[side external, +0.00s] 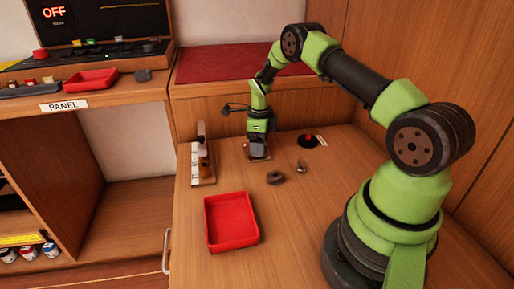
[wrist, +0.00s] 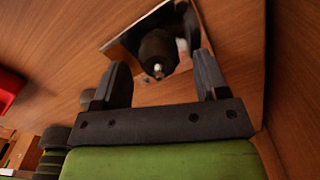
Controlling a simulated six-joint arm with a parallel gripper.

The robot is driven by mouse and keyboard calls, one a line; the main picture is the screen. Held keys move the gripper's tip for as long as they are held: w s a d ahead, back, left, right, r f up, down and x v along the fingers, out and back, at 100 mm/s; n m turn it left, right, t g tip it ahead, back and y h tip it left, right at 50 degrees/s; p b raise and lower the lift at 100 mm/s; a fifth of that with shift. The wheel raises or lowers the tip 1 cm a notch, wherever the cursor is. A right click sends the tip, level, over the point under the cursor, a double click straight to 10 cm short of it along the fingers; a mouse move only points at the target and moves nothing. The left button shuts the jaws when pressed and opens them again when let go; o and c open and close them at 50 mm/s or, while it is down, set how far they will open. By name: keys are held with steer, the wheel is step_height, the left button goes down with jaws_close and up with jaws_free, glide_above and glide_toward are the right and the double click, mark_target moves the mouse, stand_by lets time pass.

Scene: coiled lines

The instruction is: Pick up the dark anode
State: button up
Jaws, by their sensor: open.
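A dark rounded piece with a small pale tip, which looks like the dark anode (wrist: 158,48), stands on a square plate (wrist: 122,45) in the wrist view. My gripper (wrist: 161,66) is open, with one finger to each side of this piece in the picture. I cannot tell how far the fingertips are from it. In the side view my gripper (side external: 258,143) points down just over the small square plate (side external: 259,157), and it hides most of what stands there.
A red tray (side external: 231,221) lies front left of my gripper. A dark coil (side external: 275,178), a small metal piece (side external: 302,167) and a dark disc with a red knob (side external: 308,140) lie to the right. A white-and-wood stand (side external: 202,160) is left.

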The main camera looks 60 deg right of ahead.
steer(key=shift+f, duration=0.2)
steer(key=c, duration=1.1)
steer(key=shift+r, duration=0.15)
